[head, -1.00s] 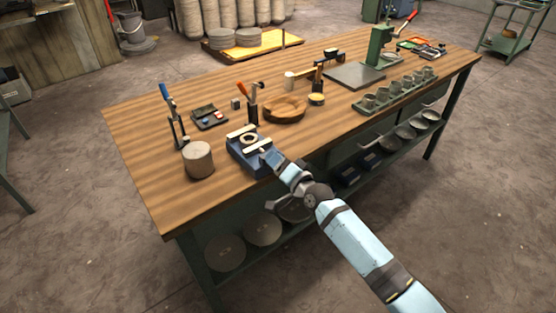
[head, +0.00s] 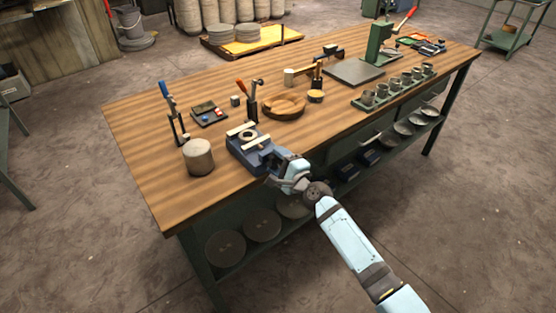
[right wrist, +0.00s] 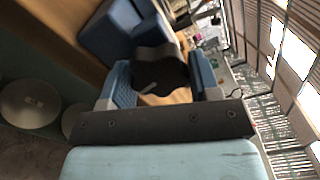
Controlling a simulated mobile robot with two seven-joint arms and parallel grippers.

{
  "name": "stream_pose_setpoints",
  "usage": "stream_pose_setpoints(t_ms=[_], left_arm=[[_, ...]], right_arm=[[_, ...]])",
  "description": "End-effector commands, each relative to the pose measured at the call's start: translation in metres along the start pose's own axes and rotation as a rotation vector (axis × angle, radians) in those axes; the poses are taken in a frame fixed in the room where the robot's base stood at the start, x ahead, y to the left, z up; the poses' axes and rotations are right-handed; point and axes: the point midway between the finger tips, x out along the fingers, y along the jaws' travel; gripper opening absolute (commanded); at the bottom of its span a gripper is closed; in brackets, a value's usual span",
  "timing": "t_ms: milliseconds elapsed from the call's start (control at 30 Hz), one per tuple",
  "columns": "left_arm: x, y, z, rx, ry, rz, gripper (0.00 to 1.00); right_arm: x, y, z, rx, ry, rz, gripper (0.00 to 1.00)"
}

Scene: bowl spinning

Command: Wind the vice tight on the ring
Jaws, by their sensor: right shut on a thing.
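The blue vice (head: 237,152) stands at the front edge of the wooden bench, with two pale jaw bars on top. The ring (head: 246,134) sits between the jaw bars; whether both bars press on it is too small to tell. My right gripper (head: 277,165) is at the vice's front end. In the right wrist view its two blue fingers (right wrist: 160,80) are on either side of a dark lobed knob (right wrist: 160,68), shut on it. The blue vice body (right wrist: 108,28) shows behind the knob. My left gripper is not in view.
A grey cylinder (head: 199,157) stands left of the vice, near a blue-handled clamp (head: 172,112). An orange-handled clamp (head: 252,104) and a wooden bowl (head: 284,106) are behind it. Discs (head: 262,224) lie on the shelf below. The bench's left part is clear.

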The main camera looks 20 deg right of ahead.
Motion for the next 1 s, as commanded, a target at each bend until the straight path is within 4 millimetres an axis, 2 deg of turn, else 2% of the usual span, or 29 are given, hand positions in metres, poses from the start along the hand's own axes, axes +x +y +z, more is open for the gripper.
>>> stream_pose_setpoints(t_ms=[600,1000], left_arm=[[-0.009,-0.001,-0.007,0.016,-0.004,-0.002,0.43],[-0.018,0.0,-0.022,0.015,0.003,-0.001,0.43]], right_arm=[[0.001,0.001,0.002,0.583,0.001,-0.002,0.33],[0.0,0.003,0.003,0.872,0.0,-0.001,0.33]])
